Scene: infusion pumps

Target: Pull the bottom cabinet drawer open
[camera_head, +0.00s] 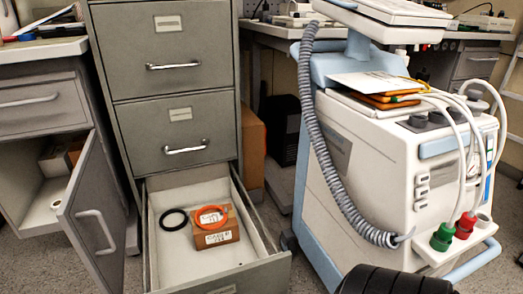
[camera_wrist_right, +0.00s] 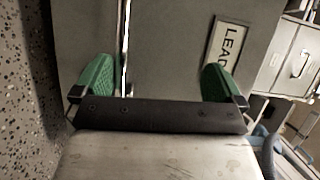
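The grey filing cabinet (camera_head: 170,100) stands at the centre-left of the head view. Its bottom drawer (camera_head: 215,262) is pulled well out, showing its pale inside. A small cardboard box (camera_head: 217,236) with an orange ring (camera_head: 210,216) on it and a black ring (camera_head: 174,219) lie inside. My right gripper (camera_wrist_right: 157,81) is open, its green fingers wide apart, with nothing visibly held. It faces a grey panel (camera_wrist_right: 172,50) with a label (camera_wrist_right: 227,50) reading "LEA…". A bright narrow strip runs between the fingers; contact cannot be told. My left gripper is out of view.
A white medical cart (camera_head: 385,165) with a coiled grey hose stands right of the open drawer. At left, a small cabinet door (camera_head: 92,215) hangs open beside the drawer. Some speckled floor shows between drawer and cart.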

